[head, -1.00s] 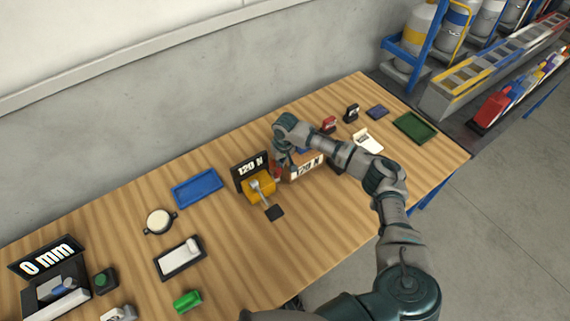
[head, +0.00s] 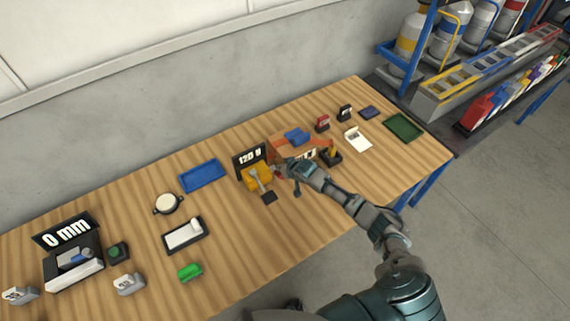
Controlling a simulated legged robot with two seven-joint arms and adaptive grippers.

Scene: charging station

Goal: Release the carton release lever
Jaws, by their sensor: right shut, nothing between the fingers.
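A yellow device (head: 254,178) with a grey lever stands mid-table in front of a black display (head: 249,157) reading about 120 N. Right of it is an orange-brown carton-like box (head: 285,149) with a blue part (head: 297,136) on top. A small black base with an orange upright handle (head: 331,155) stands at the box's right end. I cannot tell for sure which lever is the carton release lever. My right gripper (head: 278,173) is shut and empty, just right of the yellow device and in front of the box, partly hiding the box's front. My left gripper is out of view.
A blue tray (head: 202,175), a round white dish (head: 168,203) and a black tray with a white piece (head: 184,235) lie to the left. A 0 mm display (head: 66,231) stands far left. A green tray (head: 403,127) lies far right.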

